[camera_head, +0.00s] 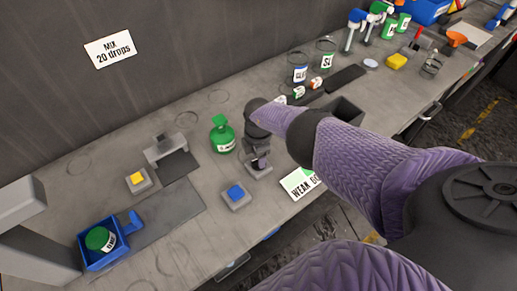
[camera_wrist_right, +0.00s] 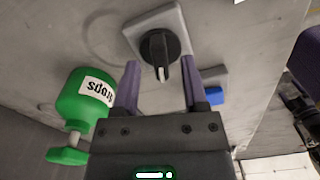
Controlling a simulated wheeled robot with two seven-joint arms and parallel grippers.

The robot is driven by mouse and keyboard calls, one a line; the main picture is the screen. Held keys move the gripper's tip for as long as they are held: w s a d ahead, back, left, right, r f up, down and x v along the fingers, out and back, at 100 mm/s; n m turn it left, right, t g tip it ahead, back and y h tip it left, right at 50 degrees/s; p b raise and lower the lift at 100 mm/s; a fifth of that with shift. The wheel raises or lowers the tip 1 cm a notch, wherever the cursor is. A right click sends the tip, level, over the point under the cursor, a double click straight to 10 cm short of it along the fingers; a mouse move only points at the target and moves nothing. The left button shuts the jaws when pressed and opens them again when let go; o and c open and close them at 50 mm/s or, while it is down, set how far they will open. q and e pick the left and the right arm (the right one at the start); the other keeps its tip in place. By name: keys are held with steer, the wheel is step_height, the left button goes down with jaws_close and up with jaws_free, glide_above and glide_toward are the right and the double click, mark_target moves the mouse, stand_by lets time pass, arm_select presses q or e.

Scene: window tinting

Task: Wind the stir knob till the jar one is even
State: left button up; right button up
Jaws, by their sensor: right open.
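The black stir knob (camera_wrist_right: 158,45) sits on a square grey base (camera_wrist_right: 177,17) in the right wrist view, with its pale pointer line towards my gripper. My right gripper (camera_wrist_right: 160,75) is open, its two purple fingers apart on either side of the knob's near part. I cannot tell whether they touch it. In the head view the right gripper (camera_head: 259,160) points down over the bench and mostly hides the knob. A green-lidded jar (camera_head: 100,239) lies in the blue tray (camera_head: 88,262) at the lower left; I cannot tell whether it is jar one. My left gripper is out of view.
A green bottle (camera_head: 222,136) stands close left of my right gripper; it also shows in the right wrist view (camera_wrist_right: 85,97). Blue (camera_head: 236,193) and yellow (camera_head: 137,179) buttons sit on grey bases. A "WEAK" card (camera_head: 301,183) lies right. Several bottles and tools stand farther back.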

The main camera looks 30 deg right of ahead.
step_height(320, 180, up, 9)
steer(key=p, duration=0.7)
